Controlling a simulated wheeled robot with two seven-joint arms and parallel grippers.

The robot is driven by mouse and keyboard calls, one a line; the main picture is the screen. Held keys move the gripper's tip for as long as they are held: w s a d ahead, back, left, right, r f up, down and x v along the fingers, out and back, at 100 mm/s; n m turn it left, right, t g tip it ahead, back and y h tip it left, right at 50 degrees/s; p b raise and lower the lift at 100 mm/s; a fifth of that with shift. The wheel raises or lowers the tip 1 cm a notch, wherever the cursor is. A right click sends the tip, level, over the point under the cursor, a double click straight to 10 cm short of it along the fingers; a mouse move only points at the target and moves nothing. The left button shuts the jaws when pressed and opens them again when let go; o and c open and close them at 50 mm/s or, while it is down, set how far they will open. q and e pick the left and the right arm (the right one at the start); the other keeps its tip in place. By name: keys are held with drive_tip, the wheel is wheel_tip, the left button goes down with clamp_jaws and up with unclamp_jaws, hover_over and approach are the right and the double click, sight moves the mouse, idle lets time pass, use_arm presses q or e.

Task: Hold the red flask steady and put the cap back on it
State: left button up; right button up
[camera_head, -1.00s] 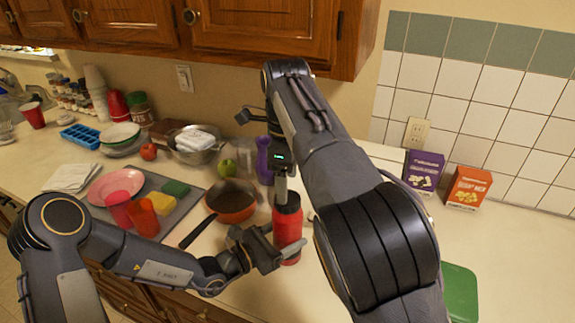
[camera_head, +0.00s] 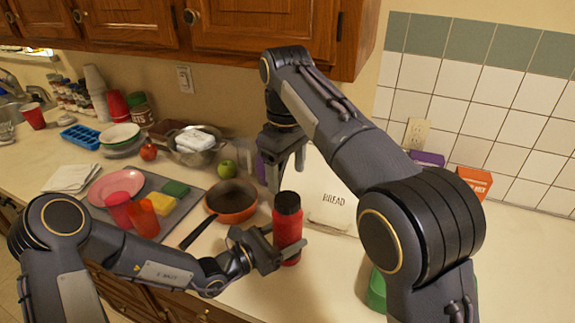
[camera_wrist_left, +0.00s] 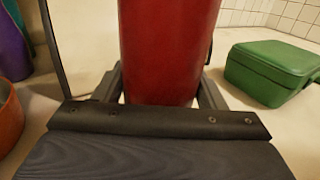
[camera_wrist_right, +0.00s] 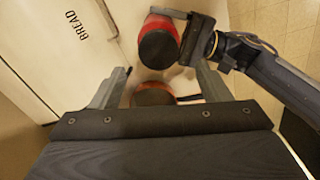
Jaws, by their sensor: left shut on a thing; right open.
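The red flask (camera_head: 288,236) stands upright on the counter with its black cap (camera_head: 288,203) seated on top. My left gripper (camera_head: 284,246) is shut around the flask's body from the front. In the left wrist view the red body (camera_wrist_left: 168,50) sits between the left fingers, its top out of frame. My right gripper (camera_head: 287,168) is open and empty, above and behind the flask, apart from the cap. In the right wrist view the cap (camera_wrist_right: 158,48) shows from above, beyond the open fingers. How tightly the cap is fastened cannot be told.
An orange pan (camera_head: 232,210) with a dark handle stands left of the flask. A white bread box (camera_head: 330,195) is behind it. A green box (camera_head: 376,290) is at right, partly hidden by my right arm. A green apple (camera_head: 228,168) and a purple item (camera_head: 263,170) are behind.

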sight(288, 199)
drive_tip(key=n, duration=0.5)
drive_tip(key=r+n, duration=0.1)
drive_tip(key=n, duration=0.1)
drive_tip(key=shift+f, duration=0.15)
drive_tip(key=shift+f, duration=3.9)
drive_tip(key=shift+c, duration=0.4)
